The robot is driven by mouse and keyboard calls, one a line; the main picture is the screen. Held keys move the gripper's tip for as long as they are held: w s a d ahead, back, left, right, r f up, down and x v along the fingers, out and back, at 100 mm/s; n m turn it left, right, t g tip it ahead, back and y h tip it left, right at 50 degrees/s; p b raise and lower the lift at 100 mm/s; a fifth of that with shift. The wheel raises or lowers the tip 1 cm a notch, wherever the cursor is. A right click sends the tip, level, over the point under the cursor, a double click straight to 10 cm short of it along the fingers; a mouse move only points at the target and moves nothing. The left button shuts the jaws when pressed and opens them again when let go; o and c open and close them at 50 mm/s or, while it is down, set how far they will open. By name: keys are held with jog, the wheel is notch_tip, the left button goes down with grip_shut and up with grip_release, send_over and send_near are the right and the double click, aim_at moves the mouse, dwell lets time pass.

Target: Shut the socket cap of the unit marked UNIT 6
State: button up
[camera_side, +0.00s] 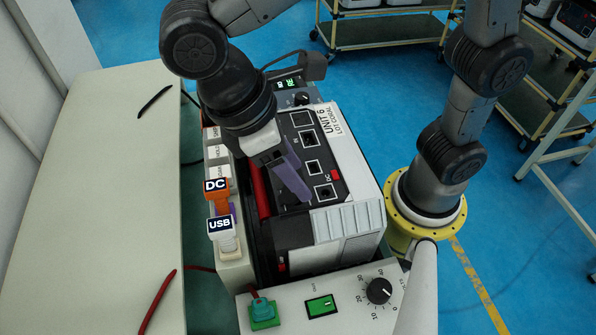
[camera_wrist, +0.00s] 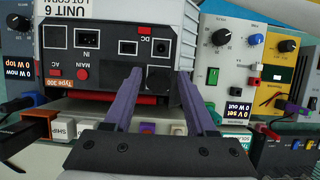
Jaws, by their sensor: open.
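Plugs tagged DC (camera_side: 216,185) and USB (camera_side: 221,224) stand along the left edge. A control box (camera_side: 350,300) with a knob and green switch sits in front. Other instruments stand close by at right in the wrist view. The pale bench (camera_side: 90,190) is mostly clear.

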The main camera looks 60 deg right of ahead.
jog(key=shift+x, duration=0.75)
jog(key=shift+c, duration=0.4)
grip_shut()
